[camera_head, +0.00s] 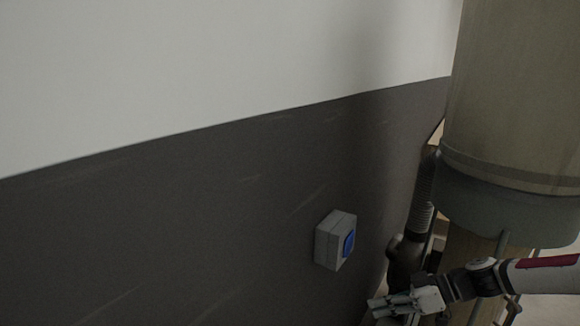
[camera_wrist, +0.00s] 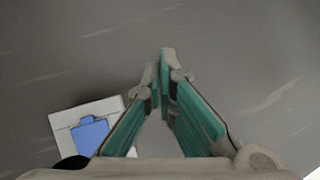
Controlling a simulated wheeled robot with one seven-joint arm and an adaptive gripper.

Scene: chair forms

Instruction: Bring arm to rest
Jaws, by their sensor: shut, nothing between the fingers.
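My gripper (camera_head: 374,306) is at the lower right of the head view, at the end of my arm, which comes in from the right edge. It is below and to the right of a grey wall box with a blue front (camera_head: 335,240), and apart from it. In the wrist view my gripper's teal-padded fingers (camera_wrist: 166,62) meet at the tips with nothing between them. The same box shows at the lower left of the wrist view (camera_wrist: 62,119), partly hidden by the gripper body.
A wall with a dark grey lower part (camera_head: 180,240) and a white upper part (camera_head: 200,70) fills the left and middle. A large beige cylinder with a grey-green band (camera_head: 515,100) stands at the right. A dark ribbed hose (camera_head: 423,190) runs down beside it, close behind my gripper.

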